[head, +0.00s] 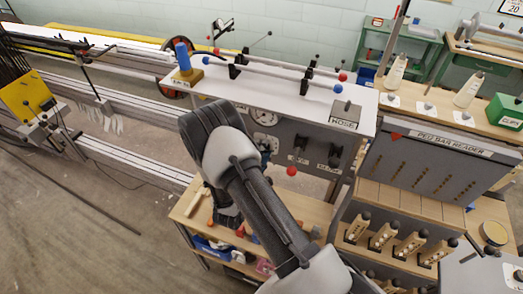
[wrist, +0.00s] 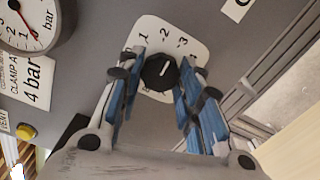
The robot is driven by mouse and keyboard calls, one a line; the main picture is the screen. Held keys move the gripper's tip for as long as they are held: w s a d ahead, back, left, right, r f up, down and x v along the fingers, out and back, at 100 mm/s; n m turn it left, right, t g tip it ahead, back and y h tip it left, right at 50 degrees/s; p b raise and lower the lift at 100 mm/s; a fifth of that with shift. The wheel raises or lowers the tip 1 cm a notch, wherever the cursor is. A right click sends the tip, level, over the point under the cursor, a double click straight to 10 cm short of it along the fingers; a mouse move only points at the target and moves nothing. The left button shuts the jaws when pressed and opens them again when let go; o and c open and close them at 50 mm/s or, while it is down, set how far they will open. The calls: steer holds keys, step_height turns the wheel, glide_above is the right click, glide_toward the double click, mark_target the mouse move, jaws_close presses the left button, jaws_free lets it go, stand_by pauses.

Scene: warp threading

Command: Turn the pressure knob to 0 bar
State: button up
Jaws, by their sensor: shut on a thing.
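The pressure knob (wrist: 158,76) is black and faceted, on a white dial plate (wrist: 147,30) marked 1, 2 and 3. Its white pointer line tilts up and slightly right, toward the side between 2 and 3. My gripper (wrist: 162,62) is shut on the knob, with blue finger pads on its left and right sides. The 0 mark is not readable. A round pressure gauge (wrist: 22,18) with a red needle is partly cut off at the upper left. In the head view my arm hides the knob and most of the gripper.
A label reading 4 bar (wrist: 38,78) and a yellow button (wrist: 25,131) lie left of the dial. In the head view the grey panel sits under a white tabletop (head: 290,92), above a wooden shelf (head: 310,212). A red ball-ended lever (head: 291,171) stands close right of my arm.

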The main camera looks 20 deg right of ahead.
steer(key=n+p, duration=0.2)
steer(key=n, duration=1.2)
steer(key=shift+f, duration=0.1)
stand_by(0.3)
steer(key=o, duration=1.1)
steer(key=shift+c, duration=0.2)
steer(key=v, duration=1.2)
